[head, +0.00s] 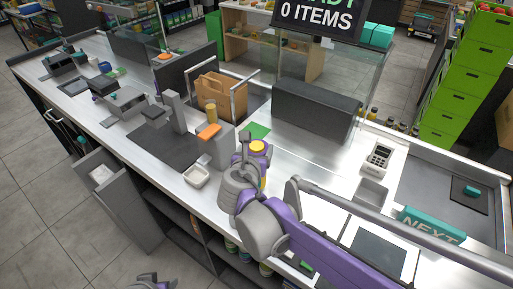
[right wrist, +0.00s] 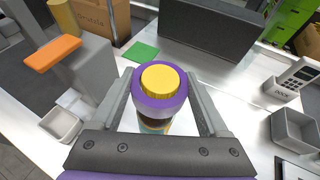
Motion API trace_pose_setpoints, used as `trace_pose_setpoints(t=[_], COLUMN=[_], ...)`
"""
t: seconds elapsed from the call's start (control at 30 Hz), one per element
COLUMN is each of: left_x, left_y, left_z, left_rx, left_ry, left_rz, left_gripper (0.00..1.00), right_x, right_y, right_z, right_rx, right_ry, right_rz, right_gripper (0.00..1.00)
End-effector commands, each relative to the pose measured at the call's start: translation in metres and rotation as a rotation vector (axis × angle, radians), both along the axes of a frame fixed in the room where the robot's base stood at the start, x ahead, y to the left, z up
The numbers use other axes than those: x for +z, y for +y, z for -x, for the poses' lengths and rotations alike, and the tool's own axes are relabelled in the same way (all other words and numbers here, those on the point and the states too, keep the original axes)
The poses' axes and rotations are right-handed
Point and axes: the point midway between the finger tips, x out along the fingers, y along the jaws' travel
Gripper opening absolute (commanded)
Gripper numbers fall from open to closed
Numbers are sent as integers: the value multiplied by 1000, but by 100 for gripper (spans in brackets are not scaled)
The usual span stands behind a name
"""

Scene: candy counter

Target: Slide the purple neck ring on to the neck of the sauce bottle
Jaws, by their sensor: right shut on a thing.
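The sauce bottle stands on the counter with its yellow cap (head: 257,146) up; the cap also shows in the right wrist view (right wrist: 160,79). The purple neck ring (right wrist: 160,105) encircles the bottle at the cap, seen from above. How far down the neck it sits I cannot tell. My right gripper (right wrist: 160,100) is shut on the ring, a finger on each side; in the head view the gripper (head: 245,155) is beside the bottle and partly hides it. The lower bottle is mostly hidden. A part of my left gripper (head: 152,282) shows at the bottom edge, its fingers unclear.
A green mat (head: 257,130) lies behind the bottle. A scanner stand with an orange top (head: 208,131) and a small pale tray (head: 196,176) are to the left. A dark block (head: 312,107) is behind. A card terminal (head: 378,157) is to the right.

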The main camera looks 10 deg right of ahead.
Motion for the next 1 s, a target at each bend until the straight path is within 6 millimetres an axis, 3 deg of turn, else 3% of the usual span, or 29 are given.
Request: trace_pose_setpoints(t=[1.0], left_x=[-5], left_y=[0], left_z=[2], left_rx=[0], left_ry=[3], left_rz=[0], left_gripper=[50], right_x=[-6], right_y=[0], right_z=[0], right_rx=[0], right_ry=[0], right_rz=[0], right_gripper=[51])
